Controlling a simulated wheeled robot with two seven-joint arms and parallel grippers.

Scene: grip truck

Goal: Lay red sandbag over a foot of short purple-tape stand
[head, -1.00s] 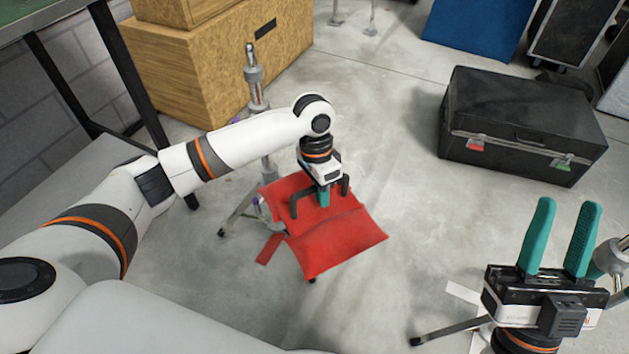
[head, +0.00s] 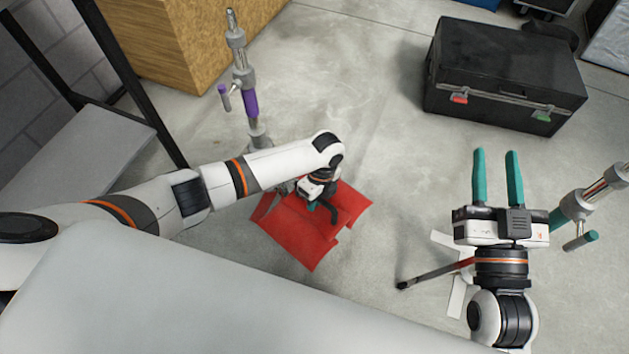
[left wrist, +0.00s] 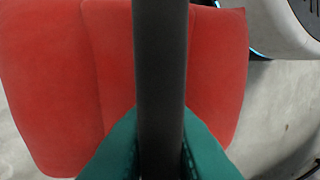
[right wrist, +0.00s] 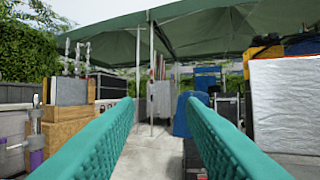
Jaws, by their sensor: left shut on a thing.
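The red sandbag (head: 300,235) hangs in two flaps low over the floor beside the base of the purple-tape stand (head: 250,100). My left gripper (head: 318,205) is over the bag's middle. In the left wrist view, its teal fingers (left wrist: 160,150) are shut on the bag's dark handle, with the red flaps (left wrist: 50,90) on both sides. The stand is upright; my left arm and the bag hide most of its feet. I cannot tell whether the bag touches a foot. My right gripper (head: 496,160) is open and empty at the right.
Another stand with teal tape (head: 590,200) is at the right edge, its foot (head: 430,274) reaching left near white floor tape (head: 457,295). A black case (head: 505,75) stands at the back right. A wooden box (head: 190,40) is behind the purple-tape stand. The middle floor is clear.

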